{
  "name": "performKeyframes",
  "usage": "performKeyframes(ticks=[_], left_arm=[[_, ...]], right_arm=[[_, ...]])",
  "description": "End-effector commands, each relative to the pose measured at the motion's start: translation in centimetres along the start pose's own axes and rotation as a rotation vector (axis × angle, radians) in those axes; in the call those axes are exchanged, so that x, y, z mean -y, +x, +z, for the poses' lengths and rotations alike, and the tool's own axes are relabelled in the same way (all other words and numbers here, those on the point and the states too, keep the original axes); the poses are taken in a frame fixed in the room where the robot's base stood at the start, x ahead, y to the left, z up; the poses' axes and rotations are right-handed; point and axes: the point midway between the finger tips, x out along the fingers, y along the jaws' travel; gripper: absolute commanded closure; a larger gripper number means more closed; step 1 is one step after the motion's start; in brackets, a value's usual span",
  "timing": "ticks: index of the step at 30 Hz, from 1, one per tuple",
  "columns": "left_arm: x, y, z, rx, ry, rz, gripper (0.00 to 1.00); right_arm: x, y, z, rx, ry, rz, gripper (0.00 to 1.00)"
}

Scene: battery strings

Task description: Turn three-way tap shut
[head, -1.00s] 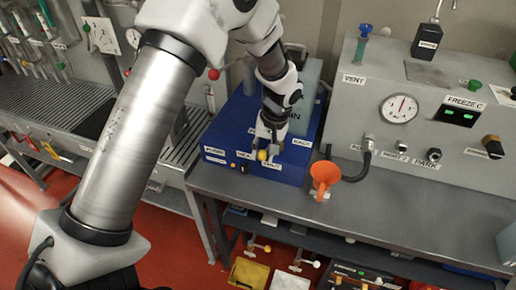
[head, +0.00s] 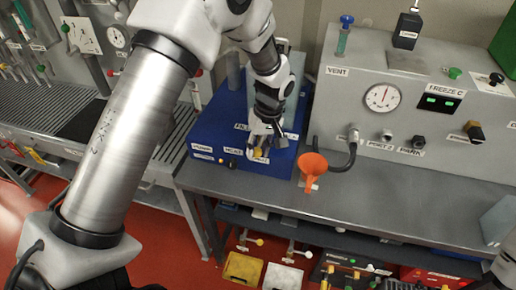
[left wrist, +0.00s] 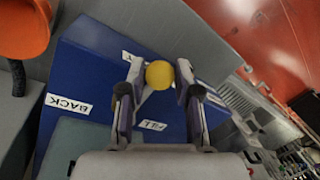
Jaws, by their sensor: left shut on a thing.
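The three-way tap shows as a round yellow knob (head: 258,153) on the front of a blue box (head: 213,138). In the left wrist view the knob (left wrist: 160,75) sits between my left gripper's fingertips (left wrist: 159,70). My left gripper (head: 262,143) comes down over the tap from above in the head view and is shut on it. A BACK label (left wrist: 68,103) and a FILL label (left wrist: 153,125) lie on the box around the tap. The tap's body is mostly hidden by the fingers, so its exact angle cannot be told. My right gripper is not in view.
An orange funnel (head: 311,168) stands just right of the blue box. A grey panel with a dial gauge (head: 383,98) and a black hose (head: 340,166) is farther right. The grey bench top (head: 400,195) is clear in front of it. Small valves sit on a shelf below.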

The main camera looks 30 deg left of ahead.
Motion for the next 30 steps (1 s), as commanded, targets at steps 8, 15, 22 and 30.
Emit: performKeyframes(ticks=[8, 15, 22, 30], left_arm=[[0.0, 0.2, 0.0, 0.001, 0.001, -0.001, 0.43], [0.0, -0.9, -0.1, -0.001, 0.002, 0.0, 0.43], [-0.1, -6.2, -0.2, -0.002, 0.001, 0.003, 0.43], [-0.1, -11.3, -0.2, 0.002, 0.001, -0.001, 0.43]], right_arm=[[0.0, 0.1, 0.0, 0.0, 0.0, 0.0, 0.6], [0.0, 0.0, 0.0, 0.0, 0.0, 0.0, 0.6], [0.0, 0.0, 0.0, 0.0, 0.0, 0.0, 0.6], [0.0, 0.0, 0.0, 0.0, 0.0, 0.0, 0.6]])
